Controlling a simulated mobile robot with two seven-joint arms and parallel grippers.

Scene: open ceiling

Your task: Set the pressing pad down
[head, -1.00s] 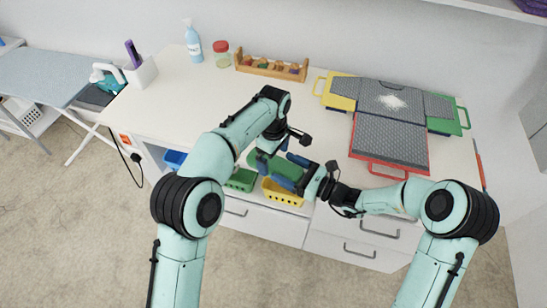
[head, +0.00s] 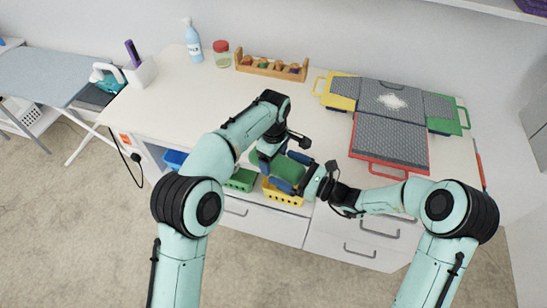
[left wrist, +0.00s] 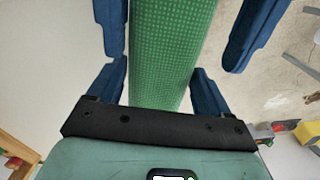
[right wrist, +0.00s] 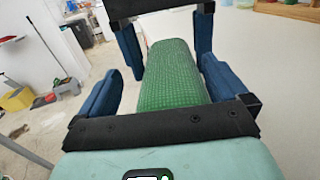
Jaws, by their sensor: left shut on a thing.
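The green pressing pad (head: 290,169) is a long, textured green block held above the front edge of the table. My left gripper (head: 281,157) is shut on it; its fingers lie close to both sides in the left wrist view (left wrist: 158,85). My right gripper (head: 292,180) is around the near part of the pad, its fingers spread and apart from the sides. The pad also shows between the fingers in the right wrist view (right wrist: 172,75). The arms and fingers hide parts of the pad in the head view.
Below the pad are a yellow basket (head: 283,193) and a green basket (head: 241,180) at the table front. A red-framed grey pad (head: 390,139) lies to the right, with a spool rack (head: 271,68) at the back. The table's middle left is clear.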

